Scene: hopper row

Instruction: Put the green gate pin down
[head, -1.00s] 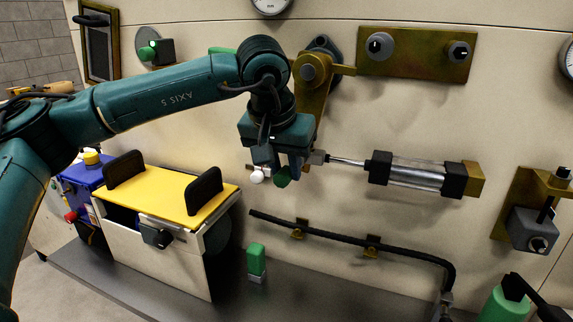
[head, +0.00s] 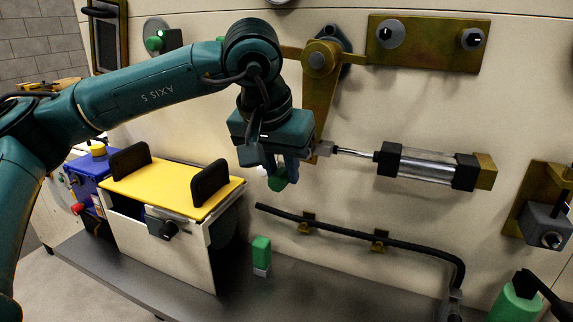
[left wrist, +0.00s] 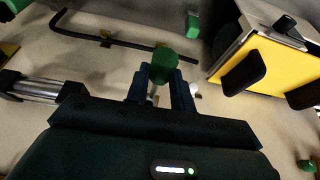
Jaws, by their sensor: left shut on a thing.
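The green gate pin (head: 278,181) is held in my left gripper (head: 274,168), its green head showing below the fingers in the head view. In the left wrist view the green head (left wrist: 165,60) sticks out between the two fingers of the left gripper (left wrist: 161,82). The fingers hide much of the rest of the pin. The gripper is in front of the cream wall panel, left of the brass lever's (head: 318,90) lower end, above the grey ledge (head: 190,285). My right gripper is not in view.
A green-topped block (head: 261,251) stands on the ledge below. A yellow-lidded hopper (head: 165,188) with black handles stands to its left. A black pipe (head: 345,236) and a clear cylinder (head: 428,166) are on the wall at right. A white knob (head: 262,171) is close by the fingers.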

